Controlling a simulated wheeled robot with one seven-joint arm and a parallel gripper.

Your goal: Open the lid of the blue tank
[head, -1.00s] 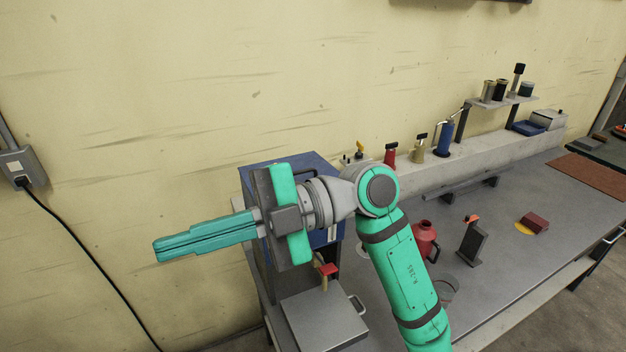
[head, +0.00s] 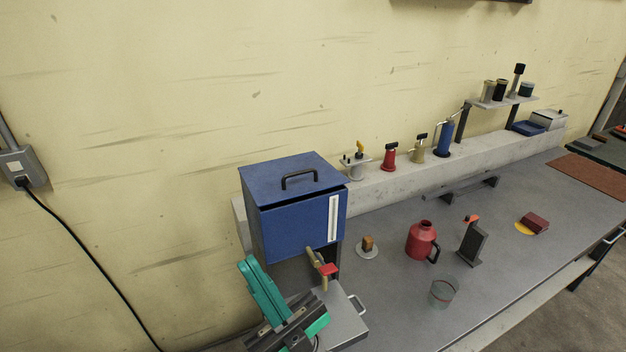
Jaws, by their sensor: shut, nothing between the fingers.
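The blue tank (head: 290,232) stands at the back left of the bench against the wall. Its flat blue lid (head: 265,180) lies over the top with a black arched handle (head: 299,176). A thin dark gap shows under the lid's front edge. A white strip gauge (head: 333,218) is on the tank's front, and a brass tap (head: 316,262) with a red handle sticks out low down. My gripper (head: 249,266) is at the lower left, in front of and below the tank, apart from the lid. Its green fingers are shut and empty, pointing up.
A grey metal box (head: 345,325) with a side handle sits below the tap, beside my gripper. A red jug (head: 421,240), a glass cup (head: 443,292) and a dark stand (head: 471,243) are to the right. Space above the lid is clear.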

